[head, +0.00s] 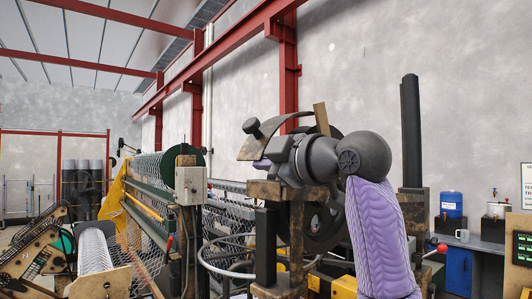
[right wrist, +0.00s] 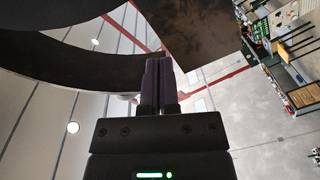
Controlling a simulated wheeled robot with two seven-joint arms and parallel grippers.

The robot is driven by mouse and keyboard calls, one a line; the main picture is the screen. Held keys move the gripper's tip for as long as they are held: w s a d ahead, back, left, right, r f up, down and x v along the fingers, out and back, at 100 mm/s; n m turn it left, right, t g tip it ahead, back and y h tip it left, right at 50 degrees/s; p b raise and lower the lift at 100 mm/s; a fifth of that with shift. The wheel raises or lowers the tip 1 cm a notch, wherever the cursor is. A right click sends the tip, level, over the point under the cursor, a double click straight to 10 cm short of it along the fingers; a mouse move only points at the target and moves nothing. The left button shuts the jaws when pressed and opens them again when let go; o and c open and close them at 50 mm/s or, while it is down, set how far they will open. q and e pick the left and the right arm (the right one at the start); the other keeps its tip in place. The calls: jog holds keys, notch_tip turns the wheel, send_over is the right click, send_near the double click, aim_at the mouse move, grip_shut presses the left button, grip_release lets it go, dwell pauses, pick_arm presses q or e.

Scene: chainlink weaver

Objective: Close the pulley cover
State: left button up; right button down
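The pulley cover seems to be the curved, worn dark-brown plate (head: 268,136) in the middle of the head view. It is tilted, with a black knob at its upper left. A dark pulley wheel (head: 324,236) shows behind the brown frame, partly hidden by my right arm. My right gripper (head: 262,163) is just below the plate, largely hidden by my wrist. In the right wrist view its purple fingers (right wrist: 158,80) are close together beside a dark curved band (right wrist: 95,70). I cannot tell whether they touch it. My left gripper is in neither view.
A brown machine frame (head: 297,235) stands below my right wrist. A grey control box (head: 190,186) and a chain-link mesh roll (head: 150,165) are to the left. A black post (head: 411,130) rises at right. A blue cabinet (head: 459,270) is farther right.

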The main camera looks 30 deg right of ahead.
jog(key=shift+w+d+f, duration=0.25)
jog(key=shift+w+f, duration=0.15)
jog(key=shift+f, duration=0.15)
jog(key=shift+s, duration=0.1)
dwell(1.3)
